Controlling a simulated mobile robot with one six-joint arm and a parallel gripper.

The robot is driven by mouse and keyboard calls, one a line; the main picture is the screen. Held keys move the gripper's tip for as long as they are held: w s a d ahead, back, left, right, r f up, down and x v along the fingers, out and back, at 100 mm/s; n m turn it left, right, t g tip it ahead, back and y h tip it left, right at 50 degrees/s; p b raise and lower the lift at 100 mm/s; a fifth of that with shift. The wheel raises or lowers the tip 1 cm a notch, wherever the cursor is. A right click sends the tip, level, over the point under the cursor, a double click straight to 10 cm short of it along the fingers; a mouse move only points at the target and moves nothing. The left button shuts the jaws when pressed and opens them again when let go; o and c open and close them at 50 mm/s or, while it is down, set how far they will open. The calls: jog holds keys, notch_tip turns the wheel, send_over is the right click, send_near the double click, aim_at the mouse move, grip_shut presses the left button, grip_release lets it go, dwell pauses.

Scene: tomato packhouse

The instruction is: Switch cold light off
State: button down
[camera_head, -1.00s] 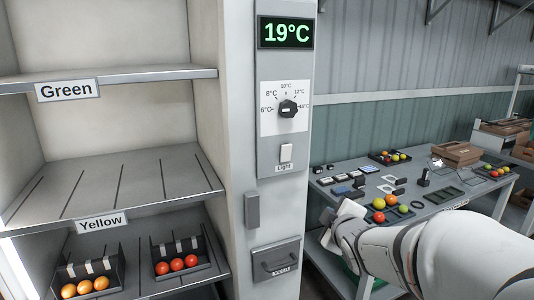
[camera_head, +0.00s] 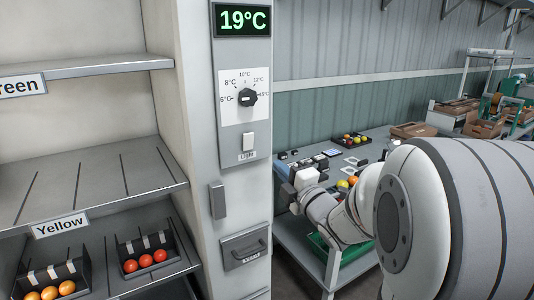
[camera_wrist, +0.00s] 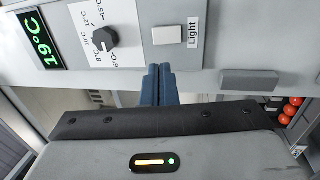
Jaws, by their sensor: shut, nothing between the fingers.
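The light switch (camera_head: 248,141) is a small white rocker on the grey control panel, above a label reading "Light". It also shows in the wrist view (camera_wrist: 163,35), beside the same label. My gripper (camera_wrist: 159,72) is shut with nothing between its blue-grey fingers. In the wrist view the fingertips point at the panel, just below the switch in the picture; I cannot tell whether they touch it. In the head view my gripper (camera_head: 291,181) is to the right of the panel and lower than the switch.
A temperature dial (camera_head: 246,98) and a green 19°C display (camera_head: 243,20) sit above the switch. A handle block (camera_head: 217,200) and a drawer (camera_head: 245,248) are below. Shelves (camera_head: 95,175) with tomato trays stand left. A cluttered workbench (camera_head: 307,245) stands right.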

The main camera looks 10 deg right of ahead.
aim_at(251, 138)
jog(key=p+x, duration=0.4)
jog(key=x, duration=0.9)
jog(key=shift+w+p, duration=0.25)
jog(key=shift+p, duration=0.05)
jog(key=shift+r, duration=0.1)
